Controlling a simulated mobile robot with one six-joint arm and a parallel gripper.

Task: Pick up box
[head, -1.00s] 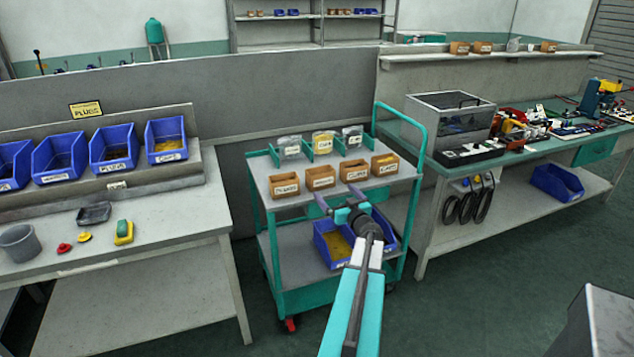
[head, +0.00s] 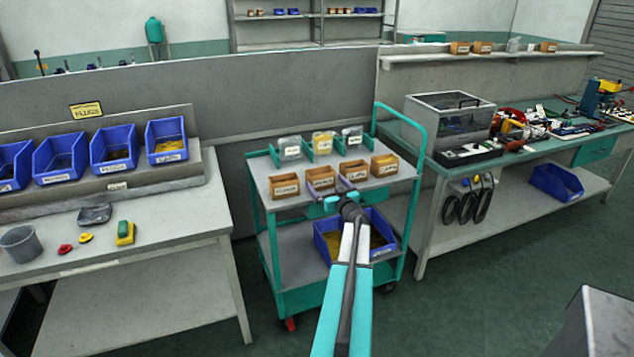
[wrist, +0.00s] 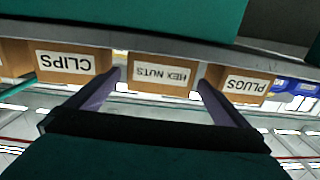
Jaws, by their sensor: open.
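Several small brown cardboard boxes stand in a row on the top shelf of the teal cart. In the wrist view, where labels appear upside down, the HEX NUTS box (wrist: 160,76) is in the middle. The CLIPS box (wrist: 68,64) and the PLUGS box (wrist: 243,84) flank it. In the head view, the HEX NUTS box (head: 321,178) is second from left. My gripper (head: 330,187) is open and empty in front of it. In the wrist view, the fingers of my gripper (wrist: 160,88) lie toward either side of that box, and contact cannot be told.
The cart (head: 262,215) has clear bags at the back of its top and a blue bin (head: 322,243) below. A bench with blue bins (head: 60,158) stands left. A workbench (head: 425,185) with equipment stands right, close to the cart.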

